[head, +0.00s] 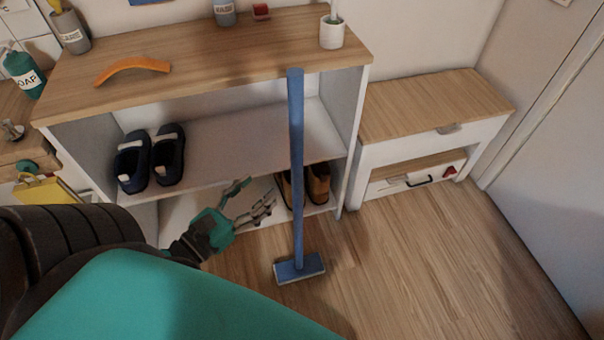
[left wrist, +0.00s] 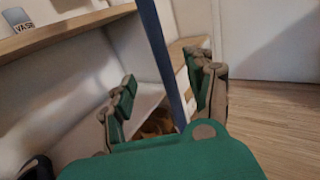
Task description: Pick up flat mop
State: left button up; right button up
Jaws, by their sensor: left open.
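The blue flat mop (head: 297,170) stands upright on the floor and its handle leans against the front edge of the shelf unit. Its flat head (head: 299,268) rests on the wooden floor. My left gripper (head: 257,198) is open and empty, a little to the left of the handle in the head view. In the left wrist view the mop handle (left wrist: 162,60) shows beyond and between the open fingers of my left gripper (left wrist: 165,95), apart from them as far as I can tell. The mop head is out of the left wrist view. My right gripper is not seen.
The shelf unit (head: 215,50) holds dark shoes (head: 150,158) on its middle shelf and brown shoes (head: 318,183) low down behind the mop. An orange curved piece (head: 132,69) and a white cup (head: 332,32) are on top. A low cabinet (head: 430,105) stands right. Floor at right is clear.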

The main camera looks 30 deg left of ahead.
aim_at(292, 158)
pick_arm(q)
jog(key=w, duration=0.2)
jog(key=w+p, duration=0.1)
jog(key=w, duration=0.2)
jog(key=w+d, duration=0.1)
jog(key=w, duration=0.4)
jog(key=w+p, duration=0.1)
jog(key=w, duration=0.1)
jog(key=shift+w+d+r, duration=0.1)
jog(key=shift+w+d, duration=0.05)
jog(key=shift+d, duration=0.05)
jog(key=shift+w+p, duration=0.3)
jog(key=shift+w, duration=0.15)
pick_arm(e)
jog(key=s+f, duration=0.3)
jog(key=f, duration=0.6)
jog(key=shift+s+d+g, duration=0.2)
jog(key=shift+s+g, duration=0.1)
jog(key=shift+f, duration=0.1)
pick_arm(q)
grip_shut()
